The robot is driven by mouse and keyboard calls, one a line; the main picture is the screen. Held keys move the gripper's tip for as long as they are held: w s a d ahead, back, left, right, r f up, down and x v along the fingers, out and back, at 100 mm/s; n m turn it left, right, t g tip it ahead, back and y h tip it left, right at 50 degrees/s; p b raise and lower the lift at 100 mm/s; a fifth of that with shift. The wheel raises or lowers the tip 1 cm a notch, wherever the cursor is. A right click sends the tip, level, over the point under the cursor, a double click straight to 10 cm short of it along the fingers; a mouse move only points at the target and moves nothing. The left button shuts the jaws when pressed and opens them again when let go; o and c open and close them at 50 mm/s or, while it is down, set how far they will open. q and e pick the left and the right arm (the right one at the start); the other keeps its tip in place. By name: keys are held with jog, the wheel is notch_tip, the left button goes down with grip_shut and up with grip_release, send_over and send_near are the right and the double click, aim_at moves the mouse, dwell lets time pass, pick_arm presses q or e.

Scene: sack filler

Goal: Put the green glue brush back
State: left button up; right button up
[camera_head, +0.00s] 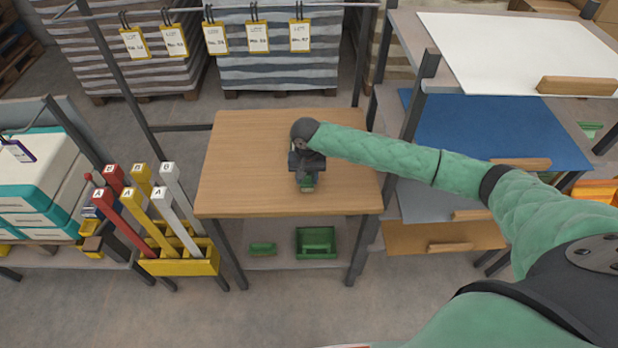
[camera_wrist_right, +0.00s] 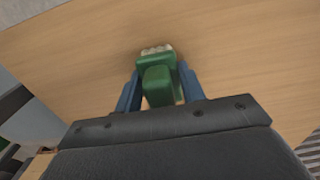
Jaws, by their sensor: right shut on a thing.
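The green glue brush (camera_head: 307,184) is in my right gripper (camera_head: 307,168), over the front half of the wooden tabletop (camera_head: 240,165). In the right wrist view the brush (camera_wrist_right: 158,85) sits between the two blue fingers, its pale bristles pointing away from the palm. Whether the bristles touch the wood or hang just above it, I cannot tell. A green tray (camera_head: 331,252) stands on the low shelf under the table, with a smaller green item (camera_head: 263,249) to its left. My left gripper is not in view.
A yellow holder (camera_head: 180,267) with red, yellow and white lettered bars stands left of the table. A rack with white (camera_head: 520,50) and blue (camera_head: 480,130) sheets is at the right. Tagged sack stacks are behind. The tabletop is otherwise clear.

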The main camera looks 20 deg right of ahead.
jog(key=shift+s, duration=0.1)
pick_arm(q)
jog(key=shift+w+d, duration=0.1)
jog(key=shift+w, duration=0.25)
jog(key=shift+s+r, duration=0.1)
pick_arm(e)
jog(key=shift+f, duration=0.15)
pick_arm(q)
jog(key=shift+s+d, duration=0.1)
pick_arm(e)
jog(key=o, duration=0.9)
jog(key=shift+o, duration=0.2)
jog(key=shift+r+b, duration=0.35)
jog(key=shift+r, duration=0.15)
notch_tip(320, 180, up, 6)
jog(key=b, duration=0.2)
jog(key=shift+b, duration=0.4)
notch_tip(320, 180, up, 4)
jog(key=shift+f+b, duration=0.1)
jog(key=shift+b, duration=0.45)
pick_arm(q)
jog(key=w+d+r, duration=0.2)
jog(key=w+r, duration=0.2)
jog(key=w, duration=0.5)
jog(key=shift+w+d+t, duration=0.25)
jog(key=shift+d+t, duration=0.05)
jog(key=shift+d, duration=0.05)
pick_arm(e)
jog(key=shift+r, duration=0.75)
